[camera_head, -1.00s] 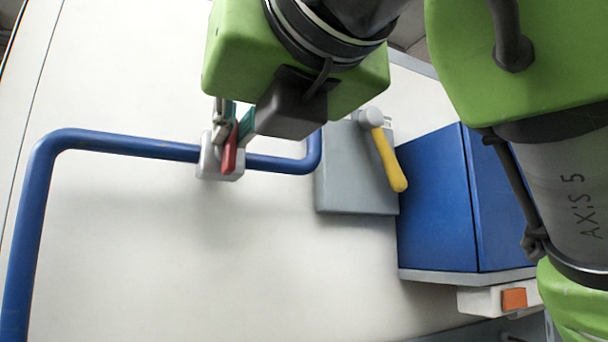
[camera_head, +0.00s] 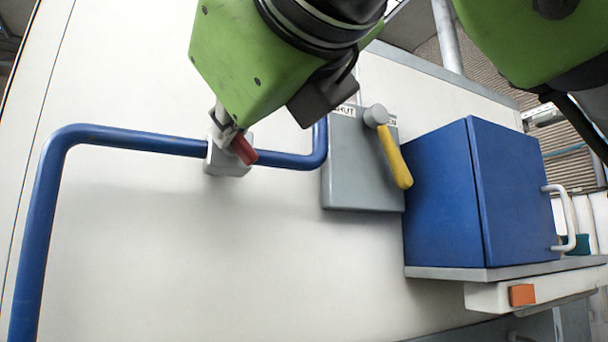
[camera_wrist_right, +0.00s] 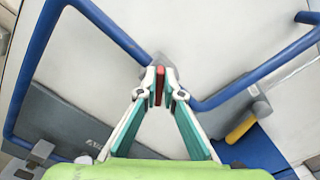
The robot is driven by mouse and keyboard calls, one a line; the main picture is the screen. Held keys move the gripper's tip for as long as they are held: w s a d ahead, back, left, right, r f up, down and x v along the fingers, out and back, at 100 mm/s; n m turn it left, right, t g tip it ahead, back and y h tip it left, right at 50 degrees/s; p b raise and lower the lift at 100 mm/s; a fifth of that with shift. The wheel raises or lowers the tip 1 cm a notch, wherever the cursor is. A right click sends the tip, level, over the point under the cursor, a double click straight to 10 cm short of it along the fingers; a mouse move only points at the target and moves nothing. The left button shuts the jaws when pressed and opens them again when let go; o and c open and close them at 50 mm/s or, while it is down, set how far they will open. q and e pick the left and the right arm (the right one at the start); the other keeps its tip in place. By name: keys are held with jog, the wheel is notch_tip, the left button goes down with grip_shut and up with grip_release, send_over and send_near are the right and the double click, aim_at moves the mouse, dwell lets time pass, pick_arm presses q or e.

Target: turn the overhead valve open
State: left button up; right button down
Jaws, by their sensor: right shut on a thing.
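The valve has a light grey body (camera_head: 228,162) on a blue pipe (camera_head: 150,142) and a short red handle (camera_head: 244,150). The handle slants down to the right, at an angle to the pipe. My right gripper (camera_head: 226,132) is at the valve, with its fingers partly hidden by its green housing. The right wrist view shows the gripper (camera_wrist_right: 160,92) with its two fingers closed on the red handle (camera_wrist_right: 160,84), the grey valve body (camera_wrist_right: 163,66) just behind. My left gripper is not in view.
A grey box (camera_head: 350,175) with a yellow lever (camera_head: 396,162) is right of the valve. A blue cabinet (camera_head: 440,200) with a white handle (camera_head: 566,218) stands beyond it. The pale panel below the pipe (camera_head: 220,260) is clear.

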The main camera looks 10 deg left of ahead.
jog(key=shift+s+a+f+n, duration=0.1)
jog(key=shift+f+n, duration=0.05)
jog(key=shift+n, duration=1.5)
jog(key=shift+w+a+f+n, duration=0.1)
jog(key=shift+f+n, duration=0.1)
jog(key=shift+n, duration=1.4)
jog(key=shift+s+f+n, duration=0.1)
jog(key=shift+f+n, duration=0.05)
jog(key=shift+n, duration=1.5)
jog(key=c, duration=2.2)
grip_release()
jog(key=shift+f, duration=0.1)
